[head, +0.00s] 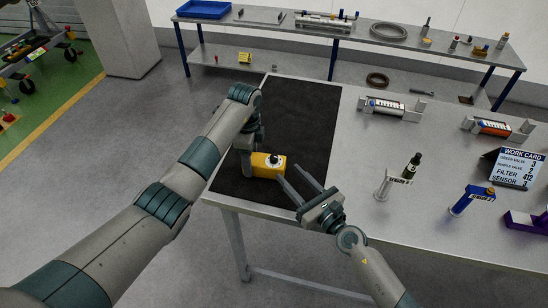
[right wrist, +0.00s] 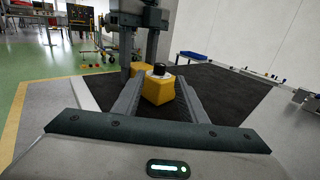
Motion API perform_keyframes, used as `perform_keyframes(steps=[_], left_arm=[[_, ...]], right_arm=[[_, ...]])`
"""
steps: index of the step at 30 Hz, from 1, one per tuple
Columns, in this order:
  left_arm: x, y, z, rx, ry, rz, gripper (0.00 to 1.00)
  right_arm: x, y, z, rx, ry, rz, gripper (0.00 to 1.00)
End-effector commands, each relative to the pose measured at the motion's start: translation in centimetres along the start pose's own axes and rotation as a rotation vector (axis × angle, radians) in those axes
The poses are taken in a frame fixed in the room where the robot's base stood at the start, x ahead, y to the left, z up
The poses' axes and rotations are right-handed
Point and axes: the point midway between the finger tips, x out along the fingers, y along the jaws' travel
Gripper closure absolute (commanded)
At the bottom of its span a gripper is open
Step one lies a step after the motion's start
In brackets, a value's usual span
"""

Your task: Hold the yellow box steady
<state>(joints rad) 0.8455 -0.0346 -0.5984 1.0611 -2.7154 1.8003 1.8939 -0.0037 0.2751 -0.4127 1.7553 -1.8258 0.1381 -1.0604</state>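The yellow box (head: 268,166) lies on the black mat (head: 300,112) near the table's front edge. It has a dark round knob (right wrist: 159,69) on its top. My left gripper (head: 249,158) points down at the box's left end; its fingers stand on either side of that end and appear closed on it. It also shows in the right wrist view (right wrist: 141,55).
A work card (head: 513,168) stands at the right. A dark bottle (head: 412,166) on a stand, a blue holder (head: 472,199) and two cradles with cylinders (head: 390,107) occupy the table right of the mat. The mat behind the box is clear. A shelf bench (head: 340,32) stands behind.

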Motion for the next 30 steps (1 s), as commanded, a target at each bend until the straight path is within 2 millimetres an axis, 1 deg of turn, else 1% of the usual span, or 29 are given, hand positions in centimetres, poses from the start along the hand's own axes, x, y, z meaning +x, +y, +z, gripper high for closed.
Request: perform_keyframes(steps=[1, 9, 15, 21, 30], left_arm=[[-0.1, 0.0, 0.0, 0.000, 0.000, -0.001, 0.85], [-0.1, 0.0, 0.0, 0.000, 0.000, -0.001, 0.85], [-0.1, 0.0, 0.0, 0.000, 0.000, -0.001, 0.85], [-0.1, 0.0, 0.0, 0.000, 0.000, -0.001, 0.85], [-0.1, 0.0, 0.0, 0.000, 0.000, -0.001, 0.85]], right_arm=[[0.9, 0.0, 0.2, 0.001, -0.004, -0.001, 0.61], [5.5, 0.0, 0.1, 0.000, -0.002, 0.000, 0.61], [8.0, 0.0, 0.1, 0.000, -0.002, 0.000, 0.61], [9.1, 0.0, 0.1, -0.001, -0.001, 0.001, 0.61], [9.2, 0.0, 0.1, 0.000, -0.001, 0.000, 0.61]])
